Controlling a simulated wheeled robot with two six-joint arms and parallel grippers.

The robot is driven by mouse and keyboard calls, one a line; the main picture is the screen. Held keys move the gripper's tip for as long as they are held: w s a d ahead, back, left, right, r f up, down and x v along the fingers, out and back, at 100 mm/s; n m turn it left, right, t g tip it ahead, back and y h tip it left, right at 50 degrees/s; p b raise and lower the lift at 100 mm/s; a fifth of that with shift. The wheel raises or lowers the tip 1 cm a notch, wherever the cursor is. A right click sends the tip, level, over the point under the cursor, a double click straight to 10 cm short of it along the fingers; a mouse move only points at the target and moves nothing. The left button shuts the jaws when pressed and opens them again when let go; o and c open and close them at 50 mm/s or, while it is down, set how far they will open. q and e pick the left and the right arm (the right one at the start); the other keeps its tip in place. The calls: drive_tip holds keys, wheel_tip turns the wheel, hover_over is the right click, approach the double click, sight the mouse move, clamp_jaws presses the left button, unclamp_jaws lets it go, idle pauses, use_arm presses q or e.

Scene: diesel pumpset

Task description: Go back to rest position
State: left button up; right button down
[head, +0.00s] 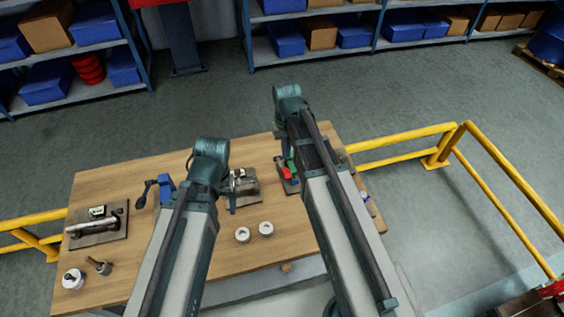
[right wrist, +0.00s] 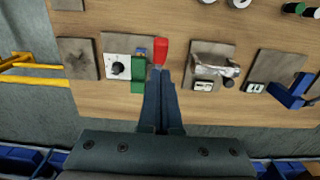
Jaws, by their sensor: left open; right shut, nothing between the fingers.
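My right gripper (right wrist: 161,128) shows in the right wrist view with its dark fingers together and nothing between them. Its tips are near a red handle (right wrist: 160,50) and a green block (right wrist: 138,72); whether they touch cannot be told. In the head view my two arms reach up over the wooden table (head: 120,190), bent at the elbows. My forearms hide the right gripper there, and I cannot make out the left gripper behind my left arm.
Plates with fittings lie on the table, including one with a grey handle (head: 92,226). A blue lever (head: 166,187) stands at its far side. Two white round parts (head: 242,235) lie between my arms. Yellow rails (head: 400,135) flank the table. Shelves (head: 75,95) stand beyond open floor.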

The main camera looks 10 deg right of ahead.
idle(0.3)
drive_tip(key=s+a+f+n+h+b, duration=0.1)
drive_tip(key=s+a+f+n+b, duration=0.2)
drive_tip(key=s+a+f+b, duration=0.7)
drive_tip(key=s+f+b, duration=0.3)
drive_tip(key=s, duration=0.1)
drive_tip(key=shift+s+a+f, duration=0.15)
drive_tip(key=shift+s+a, duration=0.1)
drive_tip(key=shift+s, duration=0.15)
